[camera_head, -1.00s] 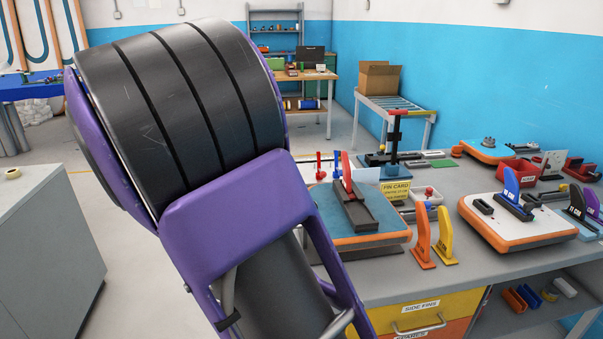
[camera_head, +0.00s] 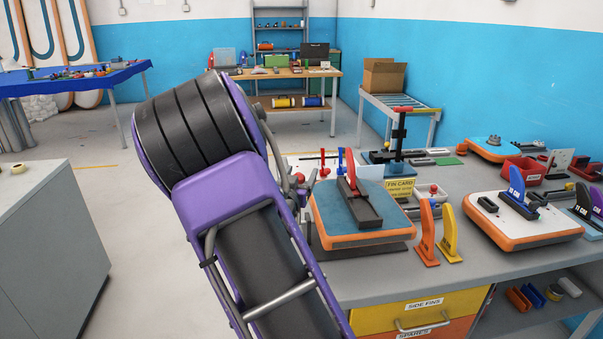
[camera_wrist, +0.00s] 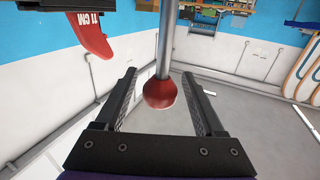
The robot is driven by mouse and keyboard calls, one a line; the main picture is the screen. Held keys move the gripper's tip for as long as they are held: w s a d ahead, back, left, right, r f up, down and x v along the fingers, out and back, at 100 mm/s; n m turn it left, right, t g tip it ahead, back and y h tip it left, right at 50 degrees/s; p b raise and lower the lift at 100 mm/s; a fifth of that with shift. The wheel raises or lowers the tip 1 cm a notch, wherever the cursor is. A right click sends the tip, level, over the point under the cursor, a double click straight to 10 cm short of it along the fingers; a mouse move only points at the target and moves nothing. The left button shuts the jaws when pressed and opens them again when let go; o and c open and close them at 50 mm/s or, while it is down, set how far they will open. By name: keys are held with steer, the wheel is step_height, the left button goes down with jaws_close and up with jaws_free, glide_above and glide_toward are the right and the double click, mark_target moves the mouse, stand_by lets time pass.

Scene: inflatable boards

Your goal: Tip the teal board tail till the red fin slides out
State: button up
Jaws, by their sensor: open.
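The teal board tail (camera_head: 335,215), with an orange rim, lies on a dark base on the bench. The red fin (camera_head: 350,180) stands upright in a dark fin box (camera_head: 362,207) on it. In the wrist view the red fin (camera_wrist: 88,35), marked 11 CM, shows at upper left, partly cut off. My gripper (camera_wrist: 159,78) is open. A red ball knob (camera_wrist: 160,94) on a metal rod (camera_wrist: 166,40) shows between its fingers, with gaps on both sides; depth is hard to tell. In the head view my arm hides most of my gripper.
Orange and yellow fins (camera_head: 426,235) stand right of the board. A white board tail (camera_head: 510,228) with a blue fin is farther right. A yellow fin card (camera_head: 398,190) and a clamp with a red handle (camera_head: 400,130) stand behind. The floor to the left is open.

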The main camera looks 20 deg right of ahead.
steer(key=shift+w+d, duration=0.35)
steer(key=shift+w, duration=0.05)
jaws_close()
stand_by(1.3)
